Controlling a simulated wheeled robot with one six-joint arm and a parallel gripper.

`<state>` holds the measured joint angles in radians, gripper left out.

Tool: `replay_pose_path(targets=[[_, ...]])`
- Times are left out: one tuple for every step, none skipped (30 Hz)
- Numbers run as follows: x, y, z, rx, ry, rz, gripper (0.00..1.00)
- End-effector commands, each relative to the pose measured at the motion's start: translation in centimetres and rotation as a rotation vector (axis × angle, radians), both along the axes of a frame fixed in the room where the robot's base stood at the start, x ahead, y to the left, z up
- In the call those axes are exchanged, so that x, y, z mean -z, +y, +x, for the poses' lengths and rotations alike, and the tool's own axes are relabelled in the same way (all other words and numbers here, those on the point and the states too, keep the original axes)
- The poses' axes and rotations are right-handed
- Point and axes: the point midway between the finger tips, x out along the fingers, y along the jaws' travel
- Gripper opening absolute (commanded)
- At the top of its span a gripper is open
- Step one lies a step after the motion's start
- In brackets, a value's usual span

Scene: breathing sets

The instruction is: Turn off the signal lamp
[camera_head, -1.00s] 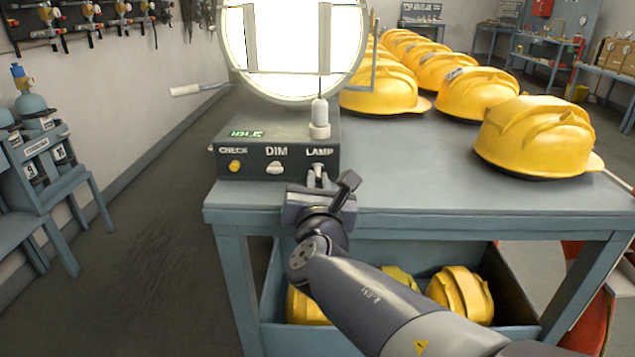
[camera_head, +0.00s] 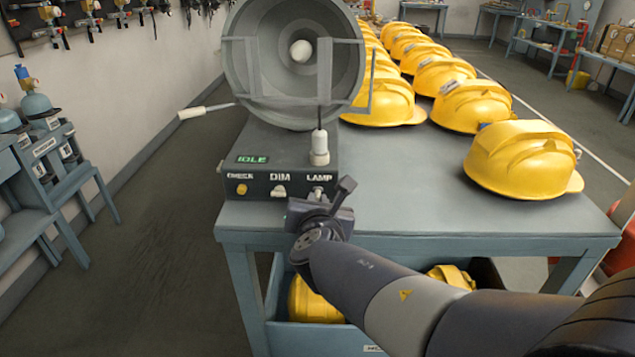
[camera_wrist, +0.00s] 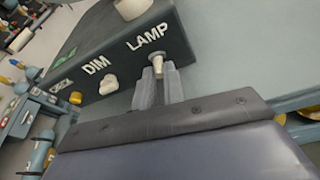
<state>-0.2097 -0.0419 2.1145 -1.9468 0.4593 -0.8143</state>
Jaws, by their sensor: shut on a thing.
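The signal lamp (camera_head: 262,70) stands on its dark control box (camera_head: 262,177), and its round face is grey and unlit. The box front has a yellow CHECK knob, a pale DIM knob (camera_head: 278,191) and a pale LAMP switch (camera_wrist: 157,66). The box top shows a green IDLE label (camera_head: 252,159). My gripper (camera_head: 317,199) is at the box's right front, its fingers on the LAMP switch. In the wrist view my gripper (camera_wrist: 160,82) has a finger on either side of the switch's stem, shut on it. The fingers hide part of the switch.
Rows of yellow helmets (camera_head: 525,158) stand on the grey bench (camera_head: 420,205) to the right of the lamp. A shelf with more helmets is under the bench, beneath my arm. A pale-handled lever (camera_head: 205,111) sticks out left of the lamp.

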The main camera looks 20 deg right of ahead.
Motion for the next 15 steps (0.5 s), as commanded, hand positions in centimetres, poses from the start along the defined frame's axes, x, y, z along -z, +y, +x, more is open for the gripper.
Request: replay_pose_path(targets=[[-1.08,-0.03,0.02,0.001,0.026,0.007,0.00],[-1.14,-0.03,0.02,0.001,0.040,0.010,0.00],[-1.23,-0.01,0.01,0.000,0.059,0.017,0.00],[-1.29,-0.02,0.02,0.001,0.073,0.023,0.00],[-1.35,-0.03,0.03,0.001,0.087,0.026,0.00],[-1.43,-0.04,0.05,0.000,0.106,0.032,0.00],[-1.50,-0.05,0.05,0.001,0.120,0.037,0.00],[-1.56,-0.05,0.06,0.000,0.133,0.042,0.00],[-1.63,-0.08,0.08,0.002,0.152,0.048,0.00],[-1.71,-0.09,0.08,0.003,0.166,0.053,0.00],[-1.78,-0.08,0.10,0.002,0.179,0.056,0.00],[-1.84,-0.08,0.12,0.001,0.199,0.062,0.00],[-1.92,-0.09,0.13,0.001,0.211,0.066,0.00],[-1.99,-0.08,0.15,0.001,0.225,0.072,0.00],[-2.04,-0.08,0.17,0.001,0.243,0.077,0.00]])
